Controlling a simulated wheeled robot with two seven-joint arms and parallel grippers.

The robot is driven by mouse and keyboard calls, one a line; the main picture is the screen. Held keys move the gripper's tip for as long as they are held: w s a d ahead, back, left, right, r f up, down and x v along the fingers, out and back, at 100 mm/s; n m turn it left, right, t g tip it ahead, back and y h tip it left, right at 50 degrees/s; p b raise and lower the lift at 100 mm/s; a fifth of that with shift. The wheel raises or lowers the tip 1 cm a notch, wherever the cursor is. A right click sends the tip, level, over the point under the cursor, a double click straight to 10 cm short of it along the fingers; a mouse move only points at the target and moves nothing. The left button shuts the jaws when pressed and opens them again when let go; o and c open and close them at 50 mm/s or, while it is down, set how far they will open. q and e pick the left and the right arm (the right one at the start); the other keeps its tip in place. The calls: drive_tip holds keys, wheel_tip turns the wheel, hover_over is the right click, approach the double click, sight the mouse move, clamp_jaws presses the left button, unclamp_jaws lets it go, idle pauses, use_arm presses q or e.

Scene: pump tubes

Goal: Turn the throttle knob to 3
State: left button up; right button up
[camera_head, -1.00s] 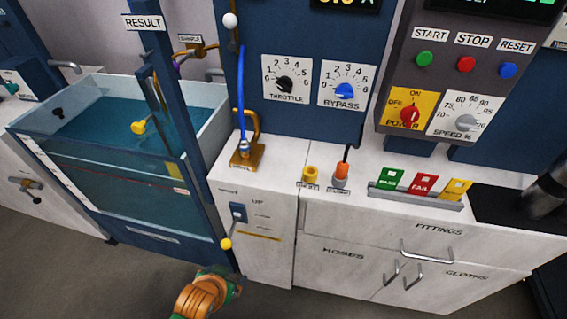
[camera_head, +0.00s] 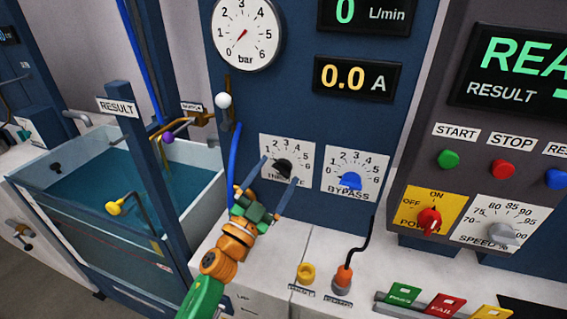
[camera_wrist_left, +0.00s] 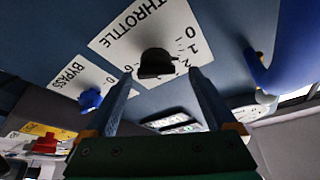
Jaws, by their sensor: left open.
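The black throttle knob (camera_head: 283,168) sits on a white dial plate (camera_head: 305,150) numbered 0 to 6 on the blue panel. In the left wrist view, the knob (camera_wrist_left: 156,63) shows between the fingertips. My left gripper (camera_head: 280,169) is open, its two fingers pointing at the plate, one on each side of the knob. I see no clear contact between fingers and knob. The gripper partly covers the plate's lower part and the THROTTLE label in the head view. Which number the knob points to is hard to tell. My right gripper is not in view.
The blue bypass knob (camera_head: 349,181) is close on the right. A blue hose (camera_head: 235,165) runs just left of the throttle plate. The red power knob (camera_head: 430,219) and speed knob (camera_head: 503,233) are further right. A water tank (camera_head: 90,190) stands left.

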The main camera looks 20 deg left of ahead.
sight(280, 174)
use_arm(q)
drive_tip(key=x, duration=0.2)
drive_tip(key=shift+w+d+f, duration=0.1)
drive_tip(key=shift+w+d, duration=0.1)
drive_tip(key=shift+w, duration=0.25)
drive_tip(key=shift+w+f, duration=0.1)
drive_tip(key=shift+w, duration=0.05)
drive_tip(key=shift+s+a, duration=0.1)
drive_tip(key=shift+s, duration=0.1)
drive_tip(key=c, duration=1.4)
drive_tip(key=shift+r+m+g+h+p, duration=0.3)
drive_tip(key=shift+m+p, duration=0.3)
drive_tip(key=shift+m, duration=0.4)
drive_tip(key=m+g+p, duration=0.1)
drive_tip(key=m, duration=0.1)
drive_tip(key=m+g+h+p, duration=0.1)
drive_tip(key=m+p, duration=0.1)
drive_tip(key=m, duration=0.1)
drive_tip(key=shift+h, duration=0.3)
drive_tip(key=m+g+p, duration=0.1)
drive_tip(key=m+p, duration=0.2)
drive_tip(key=shift+m, duration=0.4)
drive_tip(key=shift+f+m+g+p, duration=0.15)
drive_tip(key=shift+m+g+p, duration=0.45)
drive_tip(key=shift+m+p, duration=0.55)
drive_tip(key=shift+m, duration=0.25)
